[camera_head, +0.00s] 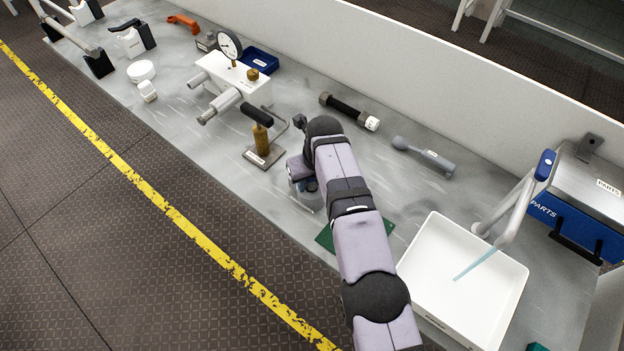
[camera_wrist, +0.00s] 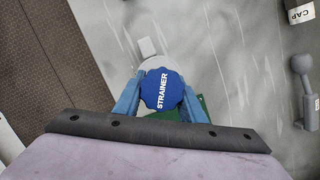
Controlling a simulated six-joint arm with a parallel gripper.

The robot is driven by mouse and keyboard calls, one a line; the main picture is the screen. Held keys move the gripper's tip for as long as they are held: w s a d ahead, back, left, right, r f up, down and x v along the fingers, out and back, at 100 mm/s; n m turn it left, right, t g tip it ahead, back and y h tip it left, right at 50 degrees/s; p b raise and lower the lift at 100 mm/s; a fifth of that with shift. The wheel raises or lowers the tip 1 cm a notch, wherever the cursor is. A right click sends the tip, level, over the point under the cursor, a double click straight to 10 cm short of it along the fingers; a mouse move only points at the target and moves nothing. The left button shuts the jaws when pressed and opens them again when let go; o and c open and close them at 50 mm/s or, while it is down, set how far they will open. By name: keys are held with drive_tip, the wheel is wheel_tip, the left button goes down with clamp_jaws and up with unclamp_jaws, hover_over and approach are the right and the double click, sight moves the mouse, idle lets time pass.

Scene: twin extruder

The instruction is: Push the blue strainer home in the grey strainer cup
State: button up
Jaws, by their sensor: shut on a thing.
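The blue strainer (camera_wrist: 161,90), a round scalloped knob marked STRAINER, sits between the two blue fingers of my gripper (camera_wrist: 161,101) in the wrist view. The fingers are shut on its sides. A pale grey piece (camera_wrist: 147,47) shows just beyond the strainer and looks like part of the grey strainer cup; the rest is hidden under the strainer and fingers. I cannot tell how deep the strainer sits in it. In the head view my gripper (camera_head: 309,186) points down low over the bench, and my arm hides most of the strainer and cup.
A green mat (camera_head: 325,239) lies under my arm. A white tray (camera_head: 416,247) and a blue parts box (camera_head: 570,226) stand right. A grey tool (camera_head: 425,155) and a black cylinder (camera_head: 349,109) lie behind. A black-handled stand (camera_head: 262,140) is left of my gripper.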

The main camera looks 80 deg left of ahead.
drive_tip(key=shift+d+f, duration=0.2)
drive_tip(key=shift+f, duration=0.25)
drive_tip(key=shift+w, duration=0.3)
idle(1.7)
drive_tip(key=shift+f+b, duration=0.2)
drive_tip(key=shift+b, duration=0.15)
idle(1.6)
drive_tip(key=shift+r+p, duration=0.3)
idle(0.4)
